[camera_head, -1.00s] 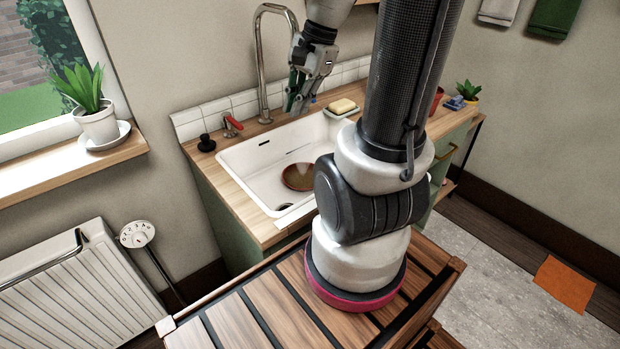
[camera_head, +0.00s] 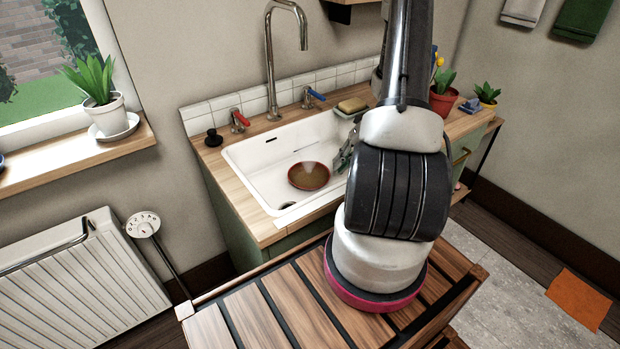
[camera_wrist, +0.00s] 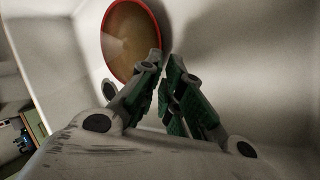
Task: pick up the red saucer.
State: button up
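The red saucer (camera_head: 309,176), with a brownish inside and red rim, lies in the white sink (camera_head: 262,168). In the wrist view the saucer (camera_wrist: 130,42) is at the upper left, its top edge cut off by the frame. My gripper (camera_wrist: 166,58) shows its green-padded fingers with a narrow gap between the tips and nothing in it. The tips are just right of the saucer's rim in that view; I cannot tell the exact distance. In the head view my gripper (camera_head: 345,158) is over the sink's right side, right of the saucer and partly hidden by my arm.
A tall tap (camera_head: 270,70) and red (camera_head: 239,120) and blue (camera_head: 312,96) handles stand behind the sink. A sponge (camera_head: 352,104) sits at the back right corner. A red flowerpot (camera_head: 442,103) stands on the right counter. The sink's walls surround the saucer.

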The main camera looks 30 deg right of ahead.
aim_at(325, 178)
jog(key=x, duration=0.4)
jog(key=shift+a+f, duration=0.2)
jog(key=shift+a, duration=0.15)
grip_shut()
jog(key=shift+r, duration=0.2)
notch_tip(325, 178, up, 17)
jog(key=shift+r, duration=0.2)
dwell(1.1)
jog(key=shift+r, duration=0.1)
